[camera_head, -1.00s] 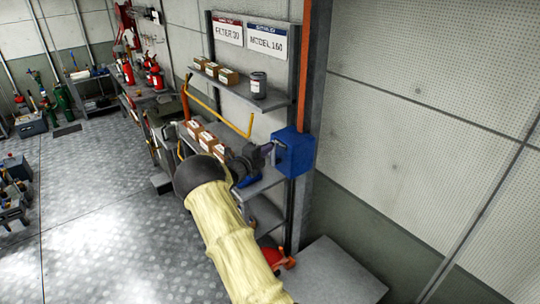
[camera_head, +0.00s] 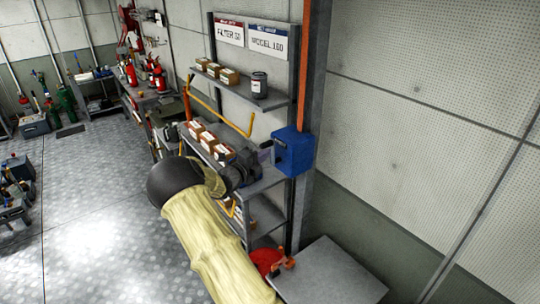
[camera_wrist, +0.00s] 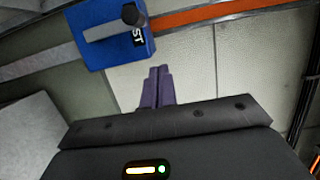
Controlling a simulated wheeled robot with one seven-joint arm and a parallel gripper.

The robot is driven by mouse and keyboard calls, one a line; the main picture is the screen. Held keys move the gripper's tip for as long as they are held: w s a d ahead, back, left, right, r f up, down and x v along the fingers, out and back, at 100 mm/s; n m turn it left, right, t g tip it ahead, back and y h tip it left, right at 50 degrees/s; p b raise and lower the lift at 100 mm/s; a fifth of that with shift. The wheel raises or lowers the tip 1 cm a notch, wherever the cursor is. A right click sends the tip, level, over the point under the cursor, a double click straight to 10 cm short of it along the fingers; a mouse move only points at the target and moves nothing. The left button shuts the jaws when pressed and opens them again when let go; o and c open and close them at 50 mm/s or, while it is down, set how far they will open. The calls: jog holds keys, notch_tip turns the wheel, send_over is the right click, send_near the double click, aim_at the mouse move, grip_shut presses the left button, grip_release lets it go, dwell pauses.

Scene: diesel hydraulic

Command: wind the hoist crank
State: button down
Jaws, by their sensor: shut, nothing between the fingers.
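The blue hoist box (camera_head: 293,152) is fixed to the grey upright at the right end of the shelves. In the wrist view the same box (camera_wrist: 112,45) shows at upper left with part of a label reading "ST". The hoist crank (camera_wrist: 104,31) is a grey bar across the box's face, with a dark round knob (camera_wrist: 131,14) at its right end. My gripper (camera_wrist: 158,72) is shut and empty, its purple-grey fingertips below and right of the knob, apart from it in the picture. In the head view my gripper (camera_head: 264,157) is just left of the box; the crank is hard to make out there.
An orange strip (camera_head: 305,65) runs down the upright above the box. A shelf unit (camera_head: 240,88) with cartons and a dark can (camera_head: 259,85) stands left of the box. A grey flat-topped block (camera_head: 330,275) stands below right. The floor at left has open room.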

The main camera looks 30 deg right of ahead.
jog(key=b+v, duration=0.1)
jog(key=v, duration=0.4)
jog(key=shift+a+b, duration=0.2)
jog(key=shift+b, duration=0.1)
